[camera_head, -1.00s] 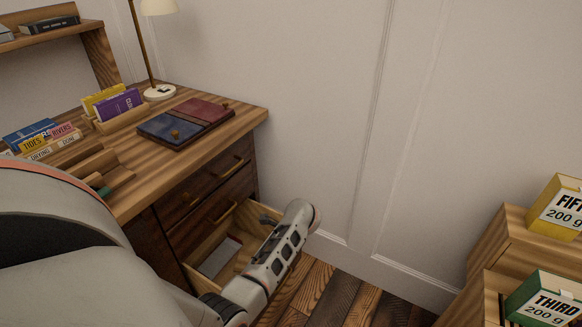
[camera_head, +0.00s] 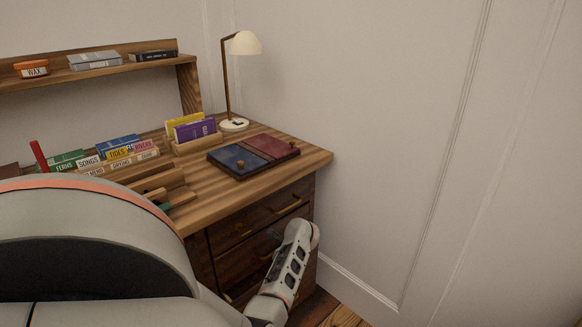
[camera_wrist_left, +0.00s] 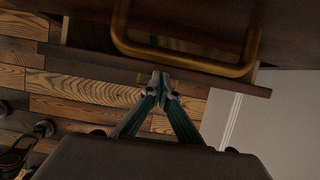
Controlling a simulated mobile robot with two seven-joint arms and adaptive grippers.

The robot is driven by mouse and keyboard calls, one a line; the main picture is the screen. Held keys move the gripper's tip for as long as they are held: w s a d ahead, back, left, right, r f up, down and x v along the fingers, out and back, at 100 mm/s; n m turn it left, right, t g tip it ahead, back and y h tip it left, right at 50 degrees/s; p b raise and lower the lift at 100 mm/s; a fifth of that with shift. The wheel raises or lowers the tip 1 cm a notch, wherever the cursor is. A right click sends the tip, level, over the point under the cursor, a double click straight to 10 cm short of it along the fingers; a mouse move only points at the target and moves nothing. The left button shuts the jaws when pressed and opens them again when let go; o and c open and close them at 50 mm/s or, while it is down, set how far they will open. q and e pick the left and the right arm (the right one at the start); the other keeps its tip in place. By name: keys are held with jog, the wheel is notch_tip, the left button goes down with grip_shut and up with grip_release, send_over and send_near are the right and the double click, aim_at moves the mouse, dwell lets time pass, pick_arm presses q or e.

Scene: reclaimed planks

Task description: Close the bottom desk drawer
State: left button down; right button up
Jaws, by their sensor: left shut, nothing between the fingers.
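The wooden desk (camera_head: 272,181) has dark drawer fronts with brass handles, and an upper drawer (camera_head: 289,203) looks shut in the head view. The bottom drawer is largely hidden behind my left arm in the head view, and its open pale inside no longer shows there. In the left wrist view a dark drawer front with a large brass handle (camera_wrist_left: 188,66) fills the top. My left gripper (camera_wrist_left: 160,82) is shut and empty, its fingertips at the lower edge of that dark wood. I cannot tell whether they touch it. My right gripper is not in view.
The desktop holds a lamp (camera_head: 235,124), blue and dark red folders (camera_head: 240,160) and card holders (camera_head: 196,130). A white panelled wall (camera_head: 400,150) stands close to the right. Plank floor (camera_wrist_left: 90,88) shows below the drawer front.

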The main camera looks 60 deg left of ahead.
pick_arm(q)
jog(key=shift+s+a+f, duration=0.1)
jog(key=shift+a, duration=0.3)
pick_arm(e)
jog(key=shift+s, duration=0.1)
